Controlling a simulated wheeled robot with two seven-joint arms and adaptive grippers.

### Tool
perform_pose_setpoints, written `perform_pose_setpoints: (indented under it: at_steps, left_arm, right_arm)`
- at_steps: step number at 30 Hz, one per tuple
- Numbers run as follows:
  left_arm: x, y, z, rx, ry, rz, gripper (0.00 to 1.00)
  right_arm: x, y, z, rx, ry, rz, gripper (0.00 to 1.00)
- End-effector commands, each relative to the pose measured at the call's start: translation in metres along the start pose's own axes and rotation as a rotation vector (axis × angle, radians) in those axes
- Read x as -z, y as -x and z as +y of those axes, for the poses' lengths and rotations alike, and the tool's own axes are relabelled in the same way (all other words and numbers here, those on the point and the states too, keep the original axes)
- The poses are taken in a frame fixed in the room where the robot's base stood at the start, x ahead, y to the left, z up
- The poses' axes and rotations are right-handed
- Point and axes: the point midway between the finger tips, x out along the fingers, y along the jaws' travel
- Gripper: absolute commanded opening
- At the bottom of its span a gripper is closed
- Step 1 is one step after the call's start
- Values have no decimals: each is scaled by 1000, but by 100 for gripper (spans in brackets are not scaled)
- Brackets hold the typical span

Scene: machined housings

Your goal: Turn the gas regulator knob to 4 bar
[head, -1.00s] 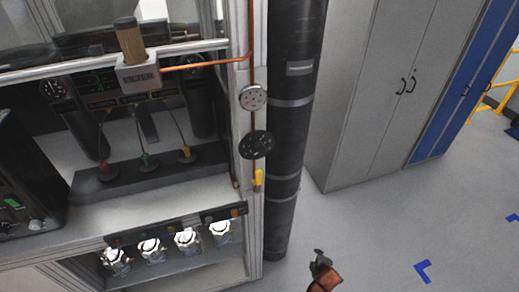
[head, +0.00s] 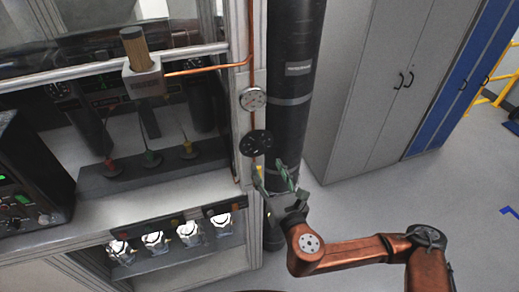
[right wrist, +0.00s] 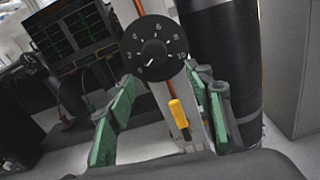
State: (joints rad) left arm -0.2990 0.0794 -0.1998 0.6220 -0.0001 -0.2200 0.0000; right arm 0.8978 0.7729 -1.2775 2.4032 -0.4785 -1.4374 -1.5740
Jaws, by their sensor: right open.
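The gas regulator knob (head: 256,142) is a round black disc with white marks, on the upright post beside the bench. It also shows in the right wrist view (right wrist: 153,47), face on, with numbers around its rim; I cannot read its setting surely. A round pale gauge (head: 252,99) sits just above it; its reading is too small to tell. My right gripper (head: 273,178) is open and empty, just below and in front of the knob. In the right wrist view its green fingers (right wrist: 161,82) spread to either side below the knob, apparently apart from it. My left gripper is not in view.
A yellow handle (right wrist: 180,119) hangs below the knob, between my fingers in the wrist view. A copper pipe (head: 197,69) runs from the filter (head: 143,78) to the post. A thick black column (head: 292,95) stands close right of the knob. Open floor lies further right.

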Motion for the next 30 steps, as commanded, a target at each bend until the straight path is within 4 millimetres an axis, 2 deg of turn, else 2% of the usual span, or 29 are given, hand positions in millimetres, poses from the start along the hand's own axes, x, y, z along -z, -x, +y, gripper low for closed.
perform_pose_setpoints:
  at_steps: [1, 5, 15, 19, 30]
  left_arm:
    - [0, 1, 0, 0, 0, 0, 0]
    - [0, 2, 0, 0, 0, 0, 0]
    - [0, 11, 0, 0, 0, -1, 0]
    - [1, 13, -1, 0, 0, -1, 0]
    - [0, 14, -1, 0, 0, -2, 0]
  right_arm:
    - [-7, 3, 2, -8, 39, -13, 48]
    - [-12, 0, 5, -14, 82, -25, 48]
    - [-14, -50, 5, -12, 79, -25, 48]
    - [-14, -64, 6, -13, 78, -25, 48]
    - [-13, -72, 6, -14, 76, -24, 48]
